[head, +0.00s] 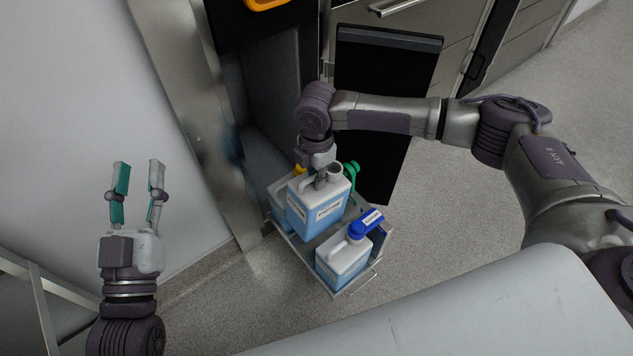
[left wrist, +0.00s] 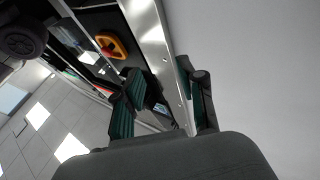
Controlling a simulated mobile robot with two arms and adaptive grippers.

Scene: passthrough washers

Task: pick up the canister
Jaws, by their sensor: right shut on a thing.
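A canister (head: 312,222) with a white top, pale blue lower part and dark-lettered label stands out in the middle of a small pull-out tray (head: 334,292) in the head view. My right gripper (head: 322,176) reaches down from above and is shut on this canister at its top handle, beside an uncapped neck. Whether its base touches the tray is hidden. A similar canister with a blue cap (head: 343,262) is in front, at the right. My left gripper (head: 138,170) is open and empty, far to the left; its fingers also show in the left wrist view (left wrist: 162,100).
Another canister (head: 279,193) with a yellow cap is behind the held one, partly hidden. A green cap (head: 351,174) shows behind it. A dark open door panel (head: 385,75) and a metal cabinet frame (head: 190,90) flank the tray. Floor in front is clear.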

